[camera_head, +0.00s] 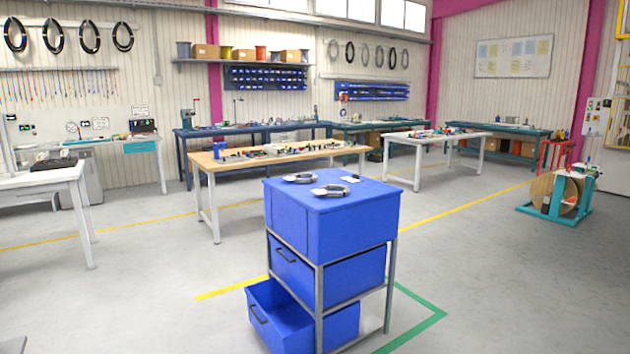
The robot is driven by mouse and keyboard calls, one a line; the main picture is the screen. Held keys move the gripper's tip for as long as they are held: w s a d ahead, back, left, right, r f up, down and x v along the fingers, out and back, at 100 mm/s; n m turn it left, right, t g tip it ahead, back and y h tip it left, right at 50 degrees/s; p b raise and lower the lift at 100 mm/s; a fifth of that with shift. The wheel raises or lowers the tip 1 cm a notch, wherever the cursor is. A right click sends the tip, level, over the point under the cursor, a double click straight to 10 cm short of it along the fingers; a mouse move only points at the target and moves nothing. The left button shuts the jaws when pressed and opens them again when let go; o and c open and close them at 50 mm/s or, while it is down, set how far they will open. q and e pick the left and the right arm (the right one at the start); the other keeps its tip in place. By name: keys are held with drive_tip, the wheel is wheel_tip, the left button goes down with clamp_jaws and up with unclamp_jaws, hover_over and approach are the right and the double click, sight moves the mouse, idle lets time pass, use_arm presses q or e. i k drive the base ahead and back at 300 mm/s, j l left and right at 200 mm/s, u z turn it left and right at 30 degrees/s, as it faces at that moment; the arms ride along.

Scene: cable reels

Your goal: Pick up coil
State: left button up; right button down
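Two small dark coils lie flat on top of a blue drawer cabinet (330,225) in the middle foreground. One coil (299,178) is near the back left of the top. The other coil (331,190) is nearer the front, with a pale patch under or beside it. A small dark item (351,180) lies to the right of them. More large black coils (53,36) hang on the back wall at the left, and others (364,54) hang further right. Neither of my grippers is in view.
The cabinet's lowest drawer (290,318) stands pulled out at the front left. A wooden-topped bench (230,163) with small parts is behind the cabinet. White tables stand left (40,182) and right (440,138). A cable reel (556,194) is at far right. The floor around the cabinet is clear.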

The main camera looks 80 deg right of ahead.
sight(294, 178)
drive_tip(key=z, duration=2.7)
drive_tip(key=i+z, duration=0.3)
drive_tip(key=i, duration=0.4)
drive_tip(key=i+l+z, duration=0.1)
drive_tip(key=i+z, duration=0.2)
drive_tip(key=i, duration=0.5)
drive_tip(key=i+j+z, duration=0.1)
drive_tip(key=i+z, duration=0.2)
drive_tip(key=i, duration=0.55)
drive_tip(key=i+l+u, duration=0.15)
drive_tip(key=i+u, duration=0.2)
drive_tip(key=i+l+u, duration=0.25)
drive_tip(key=i+u, duration=0.15)
